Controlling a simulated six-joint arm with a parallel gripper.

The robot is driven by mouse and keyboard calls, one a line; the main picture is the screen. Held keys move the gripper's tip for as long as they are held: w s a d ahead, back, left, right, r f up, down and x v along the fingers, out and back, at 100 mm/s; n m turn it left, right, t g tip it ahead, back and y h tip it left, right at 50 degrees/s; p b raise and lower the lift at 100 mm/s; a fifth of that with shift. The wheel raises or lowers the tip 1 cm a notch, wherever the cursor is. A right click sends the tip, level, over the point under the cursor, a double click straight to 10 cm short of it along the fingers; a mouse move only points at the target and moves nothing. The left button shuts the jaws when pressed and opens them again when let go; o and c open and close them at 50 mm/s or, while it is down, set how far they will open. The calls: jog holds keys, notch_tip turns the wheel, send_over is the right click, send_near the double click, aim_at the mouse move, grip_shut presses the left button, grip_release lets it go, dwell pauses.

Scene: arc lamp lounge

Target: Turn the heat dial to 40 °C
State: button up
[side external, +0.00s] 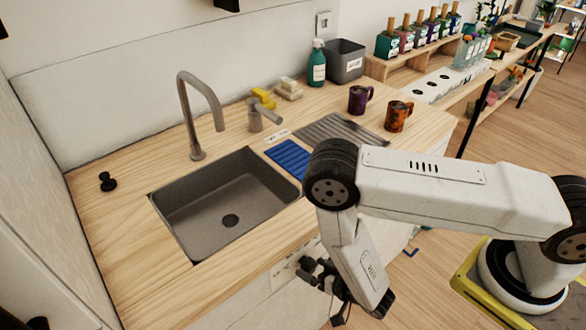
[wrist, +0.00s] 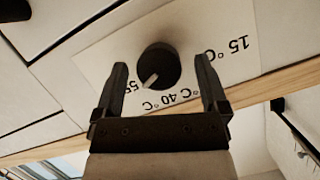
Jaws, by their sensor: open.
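The heat dial (wrist: 160,57) is a round black knob on a pale label plate (wrist: 105,52), seen upside down in the wrist view. Its light pointer slants to the lower left, between the "40 °C" mark (wrist: 166,101) and a partly covered mark starting "55" (wrist: 133,84). A "15 °C" mark shows at the right. My gripper (wrist: 161,67) is open, one finger on each side of the dial, with a visible gap to each side. In the side external view my gripper is low at the counter front, where the dial cannot be made out clearly.
Above the panel is the wooden counter (side external: 110,230) with a grey sink (side external: 185,205), tap (side external: 200,100), blue mat (side external: 288,157) and two mugs, one purple (side external: 358,100) and one orange (side external: 396,117). The counter's edge runs close by my gripper.

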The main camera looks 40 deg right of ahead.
jog(key=shift+w+f, duration=0.2)
jog(key=shift+w, duration=0.35)
grip_shut()
jog(key=n+h, duration=0.2)
jog(key=n, duration=0.1)
jog(key=shift+a, duration=0.1)
jog(key=n+h, duration=0.2)
jog(key=shift+n, duration=0.4)
dwell(0.5)
